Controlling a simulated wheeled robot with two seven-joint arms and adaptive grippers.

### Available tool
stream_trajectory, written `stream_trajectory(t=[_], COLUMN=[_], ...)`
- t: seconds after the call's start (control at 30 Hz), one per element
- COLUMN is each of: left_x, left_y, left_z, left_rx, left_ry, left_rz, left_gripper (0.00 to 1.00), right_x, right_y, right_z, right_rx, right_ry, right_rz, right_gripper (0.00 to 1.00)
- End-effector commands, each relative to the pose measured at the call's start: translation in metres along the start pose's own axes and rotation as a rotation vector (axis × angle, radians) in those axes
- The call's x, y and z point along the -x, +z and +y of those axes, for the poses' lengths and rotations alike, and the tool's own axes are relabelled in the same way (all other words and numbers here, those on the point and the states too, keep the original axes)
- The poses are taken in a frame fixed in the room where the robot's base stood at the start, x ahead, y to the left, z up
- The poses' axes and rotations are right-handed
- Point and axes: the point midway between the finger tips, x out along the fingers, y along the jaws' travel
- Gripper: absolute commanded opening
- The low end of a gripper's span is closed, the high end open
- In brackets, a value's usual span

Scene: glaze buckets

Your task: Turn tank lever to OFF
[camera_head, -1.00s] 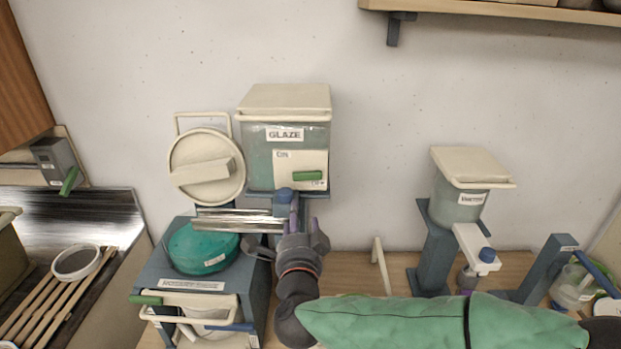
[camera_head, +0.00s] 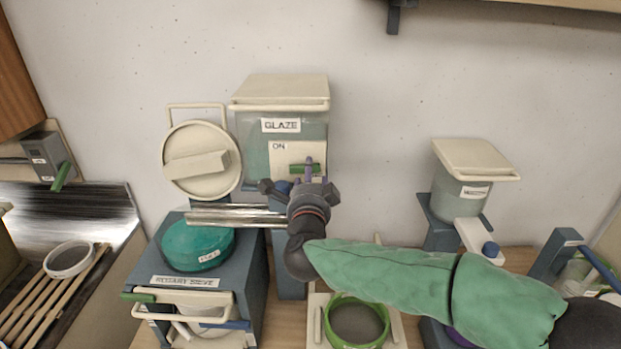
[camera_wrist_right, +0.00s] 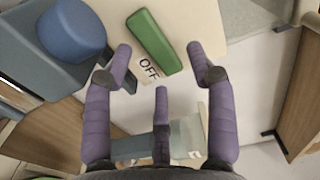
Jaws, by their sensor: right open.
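The glaze tank (camera_head: 252,115) stands at the back, with a cream ON/OFF plate on its front. The green tank lever (camera_head: 312,168) lies roughly horizontal near the plate's lower right and is partly hidden by my right gripper. In the right wrist view the lever (camera_wrist_right: 153,41) lies just beyond my fingertips, beside the OFF label (camera_wrist_right: 148,70). My right gripper (camera_head: 308,168) is open, its purple fingers spread on both sides of the lever; contact cannot be told. My left gripper is not in view.
A blue knob (camera_wrist_right: 71,31) sits close by the lever. A metal chute (camera_head: 235,215) runs left below the tank toward the rotary sieve (camera_head: 205,282). A smaller tank (camera_head: 460,195) stands at the right. A green ring (camera_head: 357,318) lies below my arm.

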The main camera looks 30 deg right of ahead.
Motion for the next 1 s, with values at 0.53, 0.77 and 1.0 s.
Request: stream_trajectory(t=[0.53, 0.77, 1.0], left_x=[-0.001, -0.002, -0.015], left_y=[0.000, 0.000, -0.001], left_z=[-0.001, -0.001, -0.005], left_rx=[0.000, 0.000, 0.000], left_ry=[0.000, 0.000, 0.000], left_rz=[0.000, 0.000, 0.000], left_gripper=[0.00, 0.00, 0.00], right_x=[-0.011, -0.011, -0.011], right_y=[0.000, 0.000, 0.001], right_z=[0.000, 0.000, 0.006], right_rx=[0.001, 0.000, -0.065], right_ry=[0.000, 0.000, 0.000], right_rz=[-0.001, -0.001, 0.000], right_gripper=[0.31, 0.00, 0.00])
